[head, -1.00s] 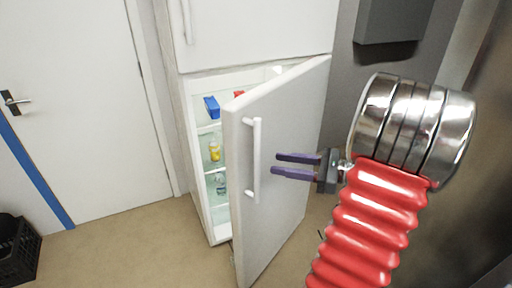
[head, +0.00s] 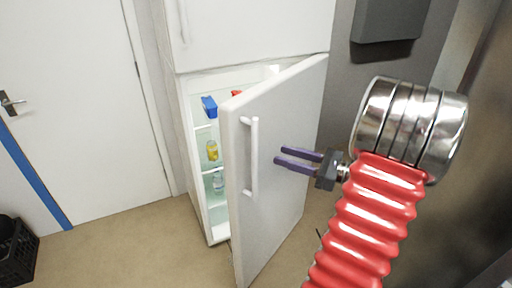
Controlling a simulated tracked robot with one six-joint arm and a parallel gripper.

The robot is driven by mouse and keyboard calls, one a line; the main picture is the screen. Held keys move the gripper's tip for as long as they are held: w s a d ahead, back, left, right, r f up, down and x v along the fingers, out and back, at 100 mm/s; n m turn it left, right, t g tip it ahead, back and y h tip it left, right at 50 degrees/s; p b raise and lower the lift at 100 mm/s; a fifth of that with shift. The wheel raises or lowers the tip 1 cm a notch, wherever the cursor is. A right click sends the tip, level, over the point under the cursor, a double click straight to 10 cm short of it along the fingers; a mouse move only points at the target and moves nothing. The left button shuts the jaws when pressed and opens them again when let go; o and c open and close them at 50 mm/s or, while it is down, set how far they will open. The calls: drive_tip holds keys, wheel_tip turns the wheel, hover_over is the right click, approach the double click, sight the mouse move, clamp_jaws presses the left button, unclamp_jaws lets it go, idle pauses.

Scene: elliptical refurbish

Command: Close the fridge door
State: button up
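The white fridge door (head: 282,165) stands partly open, swung out toward me, with its white vertical handle (head: 252,160) on the left part of its face. The fridge body (head: 190,135) shows behind it with lit shelves. My gripper (head: 278,158) is in front of the door's outer face, to the right of the handle. Its two purple fingers are apart with nothing between them and point left toward the handle. I cannot tell whether the fingertips touch the door.
Inside the fridge are a blue box (head: 209,106), a yellow item (head: 212,150) and a clear bottle (head: 218,181). The closed freezer door (head: 255,30) is above. A white room door (head: 75,110) is at left, with a black crate (head: 18,255). Floor in front is clear.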

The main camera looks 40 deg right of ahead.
drive_tip(key=x, duration=1)
drive_tip(key=shift+w, duration=0.25)
drive_tip(key=shift+a, duration=0.1)
clamp_jaws()
idle(0.3)
